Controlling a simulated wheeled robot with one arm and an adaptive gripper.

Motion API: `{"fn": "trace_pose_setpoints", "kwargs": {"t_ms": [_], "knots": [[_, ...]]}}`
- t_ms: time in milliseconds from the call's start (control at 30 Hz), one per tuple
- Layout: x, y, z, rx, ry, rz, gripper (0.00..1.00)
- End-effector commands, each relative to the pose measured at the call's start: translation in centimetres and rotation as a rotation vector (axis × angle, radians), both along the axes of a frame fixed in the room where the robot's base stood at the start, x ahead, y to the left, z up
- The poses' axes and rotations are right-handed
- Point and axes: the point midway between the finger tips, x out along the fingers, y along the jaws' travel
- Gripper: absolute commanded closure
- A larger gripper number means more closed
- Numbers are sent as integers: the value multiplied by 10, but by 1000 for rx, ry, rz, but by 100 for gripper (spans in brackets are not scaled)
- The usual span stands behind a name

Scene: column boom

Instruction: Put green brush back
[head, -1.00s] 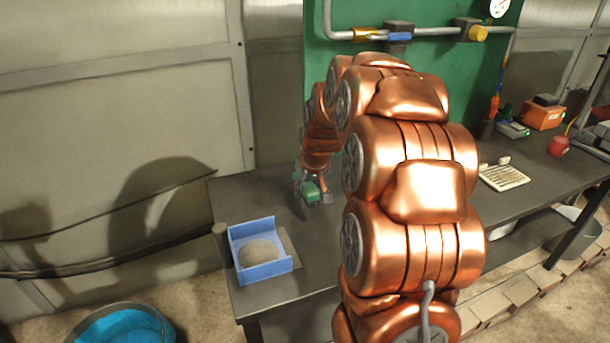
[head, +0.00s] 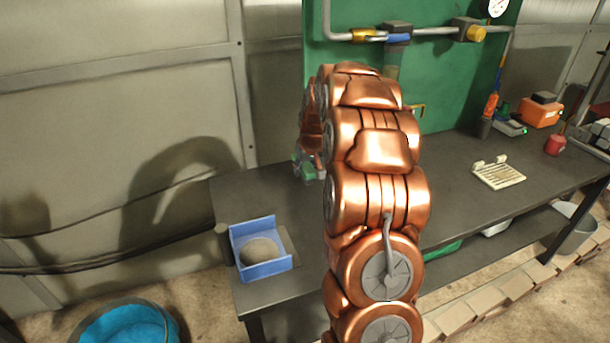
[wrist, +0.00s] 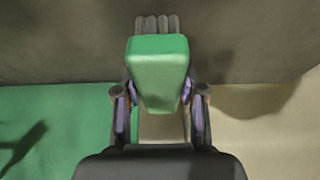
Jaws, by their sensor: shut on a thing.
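My gripper (wrist: 160,97) is shut on the green brush (wrist: 158,68), with one finger on each side of its green block in the wrist view. Grey bristle-like rods show beyond the block's far end. In the head view my gripper (head: 308,170) is near the left part of the bench, behind and right of the blue tray, and is largely hidden by my arm. Only a bit of green shows there. The blue tray (head: 264,270) has raised walls and holds a round beige thing (head: 262,251).
The dark bench (head: 300,225) runs to the right. A cream slotted rack (head: 498,174) lies on it, with a red cup (head: 555,145) and an orange box (head: 541,113) farther right. A green panel (head: 450,80) stands behind. A blue bucket (head: 125,327) is on the floor.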

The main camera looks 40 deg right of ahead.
Motion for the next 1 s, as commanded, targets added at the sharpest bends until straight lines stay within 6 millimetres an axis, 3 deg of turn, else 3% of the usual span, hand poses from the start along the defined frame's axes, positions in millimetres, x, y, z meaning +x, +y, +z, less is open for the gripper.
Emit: {"fn": "trace_pose_setpoints", "kwargs": {"t_ms": [133,467,867,900,1000], "knots": [[6,-4,1,-1,-2,0,93],[4,-3,-34,1,3,0,93],[4,-3,-40,0,0,0,93],[4,-3,-38,0,0,0,56],[4,-3,-38,0,0,0,45]]}}
